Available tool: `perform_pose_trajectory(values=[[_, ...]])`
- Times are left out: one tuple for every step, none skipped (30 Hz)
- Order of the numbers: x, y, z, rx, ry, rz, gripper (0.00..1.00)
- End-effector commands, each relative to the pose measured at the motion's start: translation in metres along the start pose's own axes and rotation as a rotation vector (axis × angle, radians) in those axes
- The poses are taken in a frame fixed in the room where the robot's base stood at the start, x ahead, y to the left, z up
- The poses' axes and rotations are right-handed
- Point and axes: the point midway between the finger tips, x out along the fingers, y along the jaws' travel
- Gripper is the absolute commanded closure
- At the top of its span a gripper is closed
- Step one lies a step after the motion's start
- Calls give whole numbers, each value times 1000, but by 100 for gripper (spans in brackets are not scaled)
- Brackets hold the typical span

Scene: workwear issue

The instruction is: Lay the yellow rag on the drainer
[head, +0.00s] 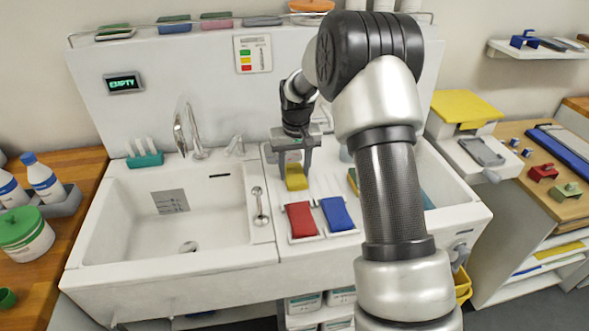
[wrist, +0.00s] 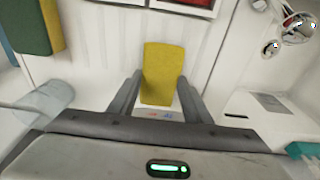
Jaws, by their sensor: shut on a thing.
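The yellow rag (head: 296,179) is a small folded block between the fingers of my gripper (head: 295,167). It also shows in the wrist view (wrist: 162,70), between my two dark fingers (wrist: 160,95). My gripper is shut on it and points down over the white drainer (head: 272,178), the panel between the two sink basins. I cannot tell whether the rag touches the drainer or hangs just above it.
A red cloth (head: 300,219) and a blue cloth (head: 337,213) lie in front of the rag. A clear cup (wrist: 48,100) and a green-and-yellow item (wrist: 28,25) are at the left in the wrist view.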

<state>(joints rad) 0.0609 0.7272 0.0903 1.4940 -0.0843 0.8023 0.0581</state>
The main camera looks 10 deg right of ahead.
Motion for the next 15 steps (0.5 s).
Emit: perform_pose_trajectory(values=[[1, 0, 0, 0, 0, 0, 50], [1, 0, 0, 0, 0, 0, 45], [1, 0, 0, 0, 0, 0, 39], [1, 0, 0, 0, 0, 0, 37], [1, 0, 0, 0, 0, 0, 37], [1, 0, 0, 0, 0, 0, 37], [1, 0, 0, 0, 0, 0, 37], [1, 0, 0, 0, 0, 0, 37], [0, 0, 0, 0, 0, 0, 37], [0, 0, 0, 0, 0, 0, 37], [0, 0, 0, 0, 0, 0, 37], [0, 0, 0, 0, 0, 0, 37], [-2, 0, 0, 0, 0, 0, 37], [-4, 0, -1, 0, 1, 0, 37], [-6, 0, -1, 0, 2, 0, 37]])
